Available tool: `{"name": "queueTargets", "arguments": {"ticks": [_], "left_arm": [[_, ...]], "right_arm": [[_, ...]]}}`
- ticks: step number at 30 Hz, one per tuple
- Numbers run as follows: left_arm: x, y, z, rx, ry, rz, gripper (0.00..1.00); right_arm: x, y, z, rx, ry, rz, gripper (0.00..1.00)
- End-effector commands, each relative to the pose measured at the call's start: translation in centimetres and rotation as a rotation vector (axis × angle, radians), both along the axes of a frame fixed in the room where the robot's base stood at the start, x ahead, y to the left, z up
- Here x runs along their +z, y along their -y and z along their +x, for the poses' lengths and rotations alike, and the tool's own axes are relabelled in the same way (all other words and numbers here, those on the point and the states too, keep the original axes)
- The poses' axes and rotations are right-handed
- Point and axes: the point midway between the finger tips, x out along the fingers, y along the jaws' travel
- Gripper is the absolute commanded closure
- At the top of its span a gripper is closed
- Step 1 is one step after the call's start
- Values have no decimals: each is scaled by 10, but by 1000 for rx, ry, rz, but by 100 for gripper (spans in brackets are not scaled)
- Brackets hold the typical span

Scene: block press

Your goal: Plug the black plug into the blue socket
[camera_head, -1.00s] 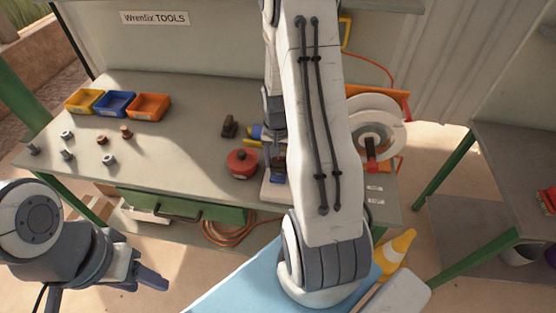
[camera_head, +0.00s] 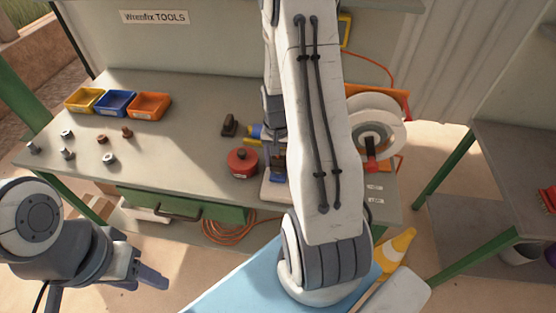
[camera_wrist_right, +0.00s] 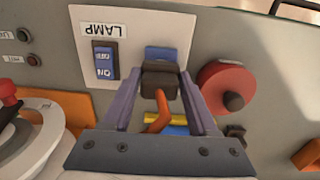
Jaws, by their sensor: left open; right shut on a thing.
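The black plug (camera_wrist_right: 160,79), with an orange cable, is between the fingers of my right gripper (camera_wrist_right: 163,76), which is shut on it. The blue socket (camera_wrist_right: 163,53) sits on the white lamp plate (camera_wrist_right: 140,27), just beyond the plug in the right wrist view. The plug overlaps the socket's near edge, and I cannot tell whether it touches it or is inside. In the head view my right arm hides the plug and most of the plate. My left gripper (camera_head: 152,277) is open and empty, low at the left, off the bench.
A blue rocker switch (camera_wrist_right: 104,62) is beside the socket. A round red thing (camera_head: 242,163) with a dark knob stands close by the plate. A dark block (camera_head: 229,125) and a white reel (camera_head: 377,127) are near. Bins (camera_head: 116,103) and bolts occupy the bench's left.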

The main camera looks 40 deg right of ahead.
Motion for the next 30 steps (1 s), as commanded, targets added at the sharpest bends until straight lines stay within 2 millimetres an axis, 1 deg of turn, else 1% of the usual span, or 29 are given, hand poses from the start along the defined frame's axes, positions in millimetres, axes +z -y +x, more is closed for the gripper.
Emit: {"name": "queueTargets", "arguments": {"ticks": [19, 30], "left_arm": [[1, 0, 0, 0, 0, 0, 50], [-4, 0, 0, 0, 0, 0, 50]], "right_arm": [[0, 0, 0, 0, 0, 0, 90], [-7, 0, 0, 0, 0, 0, 90]]}}
